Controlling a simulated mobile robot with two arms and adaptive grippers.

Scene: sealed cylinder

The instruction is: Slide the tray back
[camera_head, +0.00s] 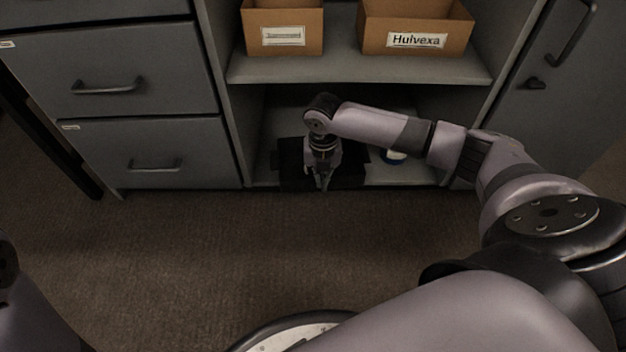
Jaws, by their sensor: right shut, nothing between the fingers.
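A black tray (292,178) sits in the bottom compartment of the open shelf unit, at its front edge. My right arm reaches in from the right, and my right gripper (324,186) points down in front of the tray's middle, shut and empty. The gripper and wrist hide part of the tray; I cannot tell whether the fingertips touch it. Part of my left arm shows at the lower left edge, but its gripper is out of view.
A shelf board (360,70) above carries a cardboard box (284,50) and another box labelled Hulvexa (415,30). Grey drawers (150,80) stand left, a cabinet door (560,100) right. The carpet (180,240) in front is clear.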

